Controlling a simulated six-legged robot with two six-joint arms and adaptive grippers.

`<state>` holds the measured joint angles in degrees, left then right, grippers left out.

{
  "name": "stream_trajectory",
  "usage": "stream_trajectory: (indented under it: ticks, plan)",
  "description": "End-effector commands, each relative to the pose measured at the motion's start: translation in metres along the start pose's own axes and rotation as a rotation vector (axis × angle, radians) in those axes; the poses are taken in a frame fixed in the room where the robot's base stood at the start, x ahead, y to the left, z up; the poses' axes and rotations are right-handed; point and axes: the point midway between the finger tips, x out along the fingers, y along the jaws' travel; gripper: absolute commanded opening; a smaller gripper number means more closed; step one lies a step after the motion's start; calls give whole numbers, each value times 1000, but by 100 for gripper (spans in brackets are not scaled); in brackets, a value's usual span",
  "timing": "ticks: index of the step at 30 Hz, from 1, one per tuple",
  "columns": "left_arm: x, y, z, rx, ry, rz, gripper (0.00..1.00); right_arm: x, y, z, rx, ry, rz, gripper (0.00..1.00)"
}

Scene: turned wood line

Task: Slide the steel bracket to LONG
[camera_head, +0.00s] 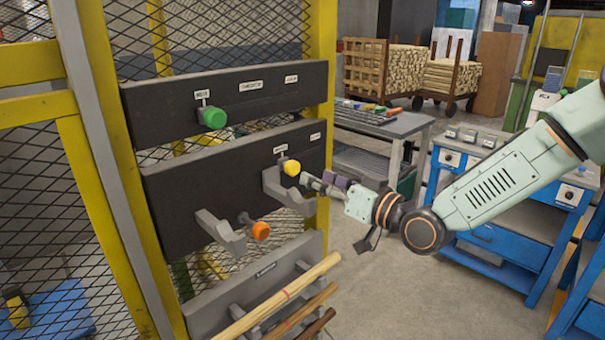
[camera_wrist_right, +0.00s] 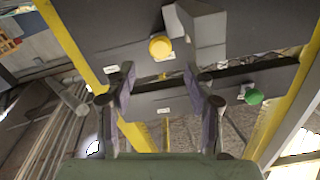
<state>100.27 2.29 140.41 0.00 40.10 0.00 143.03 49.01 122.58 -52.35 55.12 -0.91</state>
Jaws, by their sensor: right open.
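The grey steel bracket (camera_head: 284,193) hangs on the middle dark panel (camera_head: 180,190), with a yellow knob (camera_head: 291,167) at its top. Two small white labels sit above it, too small to read surely. A second grey bracket (camera_head: 222,232) with an orange knob (camera_head: 260,231) is to its left. My right gripper (camera_head: 314,182) is just right of the yellow knob, its fingers pointing at the panel. In the right wrist view the open fingers (camera_wrist_right: 160,78) are empty, and the yellow knob (camera_wrist_right: 160,47) is ahead of the gap between them. My left gripper is not in view.
An upper dark panel (camera_head: 230,100) carries a green knob (camera_head: 212,117). Wooden rods (camera_head: 275,300) lie on a lower grey rack. Yellow posts and mesh (camera_head: 30,110) stand at the left. A grey table (camera_head: 390,122) and a blue workbench (camera_head: 500,245) stand at the right.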

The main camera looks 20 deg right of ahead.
Motion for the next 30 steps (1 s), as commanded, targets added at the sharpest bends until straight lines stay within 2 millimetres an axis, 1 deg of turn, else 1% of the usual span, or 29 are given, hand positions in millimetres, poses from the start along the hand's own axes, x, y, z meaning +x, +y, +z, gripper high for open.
stream_trajectory:
  ticks: [1,16,21,30]
  plan:
    - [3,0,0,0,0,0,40,5,-1,2,-6,-3,-4,54]
    - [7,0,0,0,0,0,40,51,-1,1,-5,-3,-2,54]
    - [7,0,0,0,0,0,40,58,-1,0,-3,0,-2,54]
    - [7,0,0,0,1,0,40,59,-1,0,-1,0,-2,54]
